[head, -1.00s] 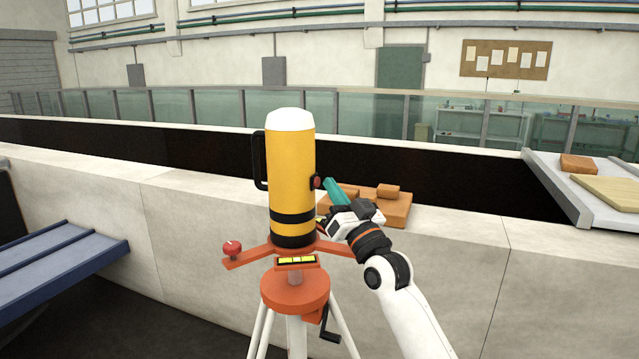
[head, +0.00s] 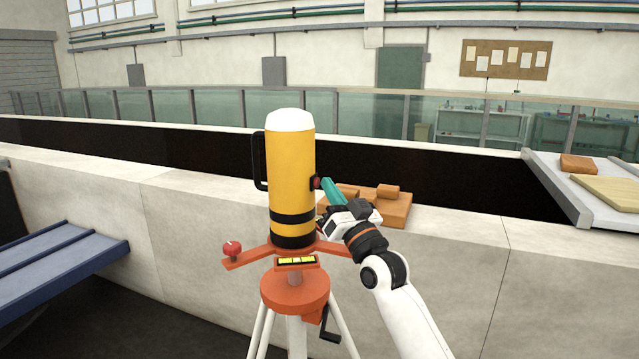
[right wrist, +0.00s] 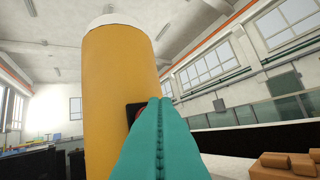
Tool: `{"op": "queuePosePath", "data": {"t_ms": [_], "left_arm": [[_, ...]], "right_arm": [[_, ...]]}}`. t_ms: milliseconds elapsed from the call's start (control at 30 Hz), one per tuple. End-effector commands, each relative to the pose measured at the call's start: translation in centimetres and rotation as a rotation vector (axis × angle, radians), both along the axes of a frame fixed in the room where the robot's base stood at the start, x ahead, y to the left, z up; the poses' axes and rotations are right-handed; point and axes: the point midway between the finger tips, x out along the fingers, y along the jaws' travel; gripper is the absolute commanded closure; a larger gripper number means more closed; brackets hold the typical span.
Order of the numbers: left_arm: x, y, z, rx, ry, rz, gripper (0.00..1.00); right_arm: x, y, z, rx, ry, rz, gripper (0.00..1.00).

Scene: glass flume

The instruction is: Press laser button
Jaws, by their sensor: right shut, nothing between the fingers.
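The yellow laser device (head: 291,180) with a white cap and black bands stands upright on an orange tripod head (head: 295,290). It also fills the middle of the right wrist view (right wrist: 115,100). A red button (head: 317,183) sits on its right side; in the right wrist view only a sliver of red on a black plate (right wrist: 133,112) shows behind the fingers. My right gripper (head: 326,186) has teal fingers, shut and empty, with the tips at the button. Whether they touch it is hard to tell. The fingers also show in the right wrist view (right wrist: 160,104). My left gripper is not in view.
A red knob (head: 232,248) stands on the left arm of the tripod mount. Orange bricks (head: 388,205) lie on the pale flume wall (head: 450,245) behind my right gripper. A blue bench (head: 60,262) is at the left.

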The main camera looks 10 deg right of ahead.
Motion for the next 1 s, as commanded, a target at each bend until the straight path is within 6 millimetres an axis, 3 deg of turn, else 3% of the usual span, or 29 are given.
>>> {"op": "queuePosePath", "data": {"t_ms": [700,1000], "left_arm": [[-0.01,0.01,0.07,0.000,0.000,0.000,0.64],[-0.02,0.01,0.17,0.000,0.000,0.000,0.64]], "right_arm": [[0.26,0.45,-0.01,0.001,0.000,0.000,1.00],[-0.25,-0.33,0.01,0.001,0.000,0.000,1.00]]}}
